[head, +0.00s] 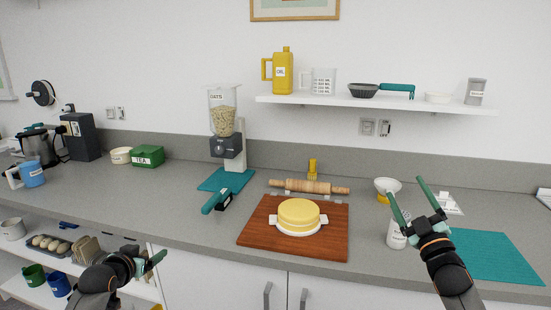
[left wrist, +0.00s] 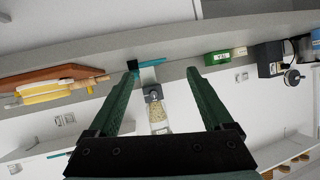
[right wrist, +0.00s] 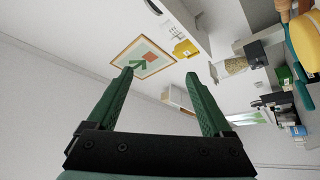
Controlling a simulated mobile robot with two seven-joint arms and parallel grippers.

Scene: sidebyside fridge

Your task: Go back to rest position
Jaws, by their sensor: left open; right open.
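My left gripper (head: 150,264) is low at the left, in front of the counter's edge. Its fingers (left wrist: 166,76) are apart with nothing between them in the left wrist view; the cereal dispenser shows beyond. My right gripper (head: 409,202) is raised over the right part of the counter, fingers pointing up. Its fingers (right wrist: 163,75) are apart and empty in the right wrist view, with the framed picture (right wrist: 143,57) beyond. In the head view the right gripper overlaps a white canister (head: 396,236); I cannot tell the gap between them.
A wooden board (head: 258,232) with a yellow cake (head: 299,212) lies mid-counter. Behind are a rolling pin (head: 312,187) and the cereal dispenser (head: 222,115). A teal mat (head: 495,258) lies right. A wall shelf (head: 330,101) holds containers. Cubbies with mugs (head: 60,284) are lower left.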

